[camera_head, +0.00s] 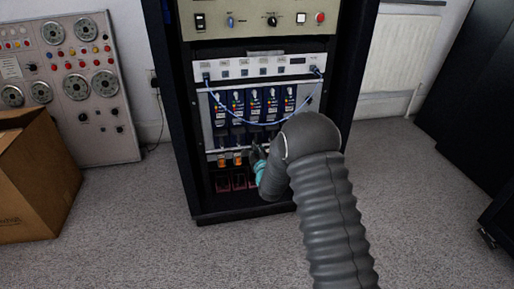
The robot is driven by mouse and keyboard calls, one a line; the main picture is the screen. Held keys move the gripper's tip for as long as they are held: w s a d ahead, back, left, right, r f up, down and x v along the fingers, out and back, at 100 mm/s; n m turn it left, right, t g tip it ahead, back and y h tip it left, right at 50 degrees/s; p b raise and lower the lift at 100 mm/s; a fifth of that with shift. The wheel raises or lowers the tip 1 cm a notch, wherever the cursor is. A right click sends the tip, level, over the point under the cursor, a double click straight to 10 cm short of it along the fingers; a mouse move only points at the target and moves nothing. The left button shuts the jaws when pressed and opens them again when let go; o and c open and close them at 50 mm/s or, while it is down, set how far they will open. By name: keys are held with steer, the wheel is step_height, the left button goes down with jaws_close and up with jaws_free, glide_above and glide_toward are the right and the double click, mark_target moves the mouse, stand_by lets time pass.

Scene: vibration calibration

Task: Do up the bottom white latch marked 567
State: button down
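The black rack cabinet (180,135) stands upright in the middle, with a row of several blue modules (238,103) in it. Below them runs a pale strip (213,154) with small orange parts (222,162). No marking 567 can be read at this size, and I cannot pick out the white latch. My gripper (256,153) is at the lower right part of the module row, close in front of the strip. My grey sleeved arm hides the right end of the strip. Whether the gripper touches anything, or is open or shut, cannot be told.
A blue cable (262,122) hangs in a loop across the modules from a white panel (262,70). A cardboard box (45,185) and a dial panel (85,90) stand at the left. A radiator (400,52) is behind at the right. Carpet (425,190) is clear at the right.

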steer(key=shift+m, duration=0.3)
steer(key=m, duration=0.9)
steer(key=shift+a+f+m, duration=0.1)
steer(key=shift+a+m, duration=0.05)
steer(key=shift+m, duration=0.15)
stand_by(0.5)
steer(key=c, duration=1.3)
jaws_free()
steer(key=shift+o, duration=0.2)
steer(key=shift+s, duration=0.15)
